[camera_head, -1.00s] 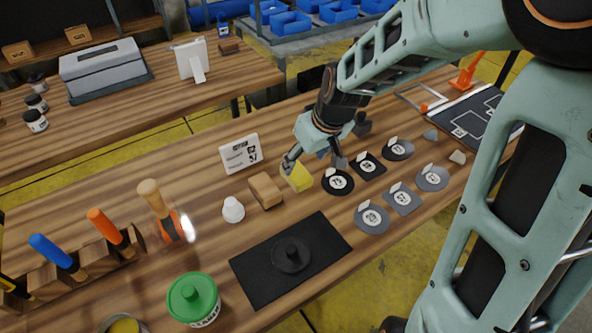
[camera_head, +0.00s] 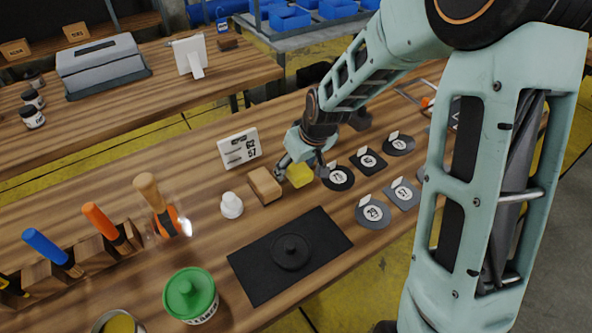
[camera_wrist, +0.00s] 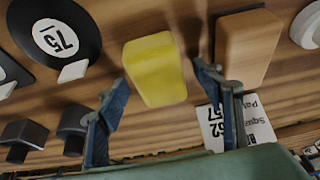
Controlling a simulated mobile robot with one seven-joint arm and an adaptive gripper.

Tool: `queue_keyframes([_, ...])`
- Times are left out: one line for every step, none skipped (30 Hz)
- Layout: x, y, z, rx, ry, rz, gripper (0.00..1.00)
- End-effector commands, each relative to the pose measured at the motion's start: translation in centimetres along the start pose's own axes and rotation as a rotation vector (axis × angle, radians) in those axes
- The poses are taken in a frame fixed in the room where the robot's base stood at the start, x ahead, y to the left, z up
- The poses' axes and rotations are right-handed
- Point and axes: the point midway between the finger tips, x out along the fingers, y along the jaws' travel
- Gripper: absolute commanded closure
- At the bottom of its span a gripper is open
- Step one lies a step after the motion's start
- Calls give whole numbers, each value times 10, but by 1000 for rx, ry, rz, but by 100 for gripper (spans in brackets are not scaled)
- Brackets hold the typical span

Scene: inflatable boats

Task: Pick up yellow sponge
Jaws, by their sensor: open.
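The yellow sponge (camera_head: 299,174) stands on the wooden workbench, just right of a tan wooden block. In the wrist view the sponge (camera_wrist: 154,69) is at the middle, with its near end close to the gap between my fingers. My gripper (camera_head: 302,169) is low over the bench at the sponge. In the wrist view my gripper (camera_wrist: 163,100) is open, one finger on each side of the gap and nothing held. The right finger is close to the tan block.
The tan block (camera_head: 264,186) is close to the sponge's left. A round black patch marked 75 (camera_head: 338,178) lies to its right. A white number sign (camera_head: 239,148) stands behind. A black mat (camera_head: 262,277) with a dark disc lies in front.

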Motion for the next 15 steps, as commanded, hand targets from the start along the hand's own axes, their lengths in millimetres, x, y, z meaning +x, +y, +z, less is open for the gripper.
queue_keyframes([0,0,0,0,0,0,39])
queue_keyframes([0,0,0,0,0,0,39])
queue_keyframes([0,0,0,0,0,0,39])
queue_keyframes([0,0,0,0,0,0,39])
queue_keyframes([0,0,0,0,0,0,39])
queue_keyframes([0,0,0,0,0,0,39])
queue_keyframes([0,0,0,0,0,0,39])
queue_keyframes([1,0,0,0,0,0,39])
queue_keyframes([1,0,1,0,0,0,39])
queue_keyframes([2,0,1,0,0,0,39])
queue_keyframes([2,0,1,0,0,0,39])
queue_keyframes([3,0,2,0,0,0,39])
queue_keyframes([3,0,2,0,0,0,39])
queue_keyframes([4,0,2,0,0,0,39])
queue_keyframes([4,0,2,0,0,0,39])
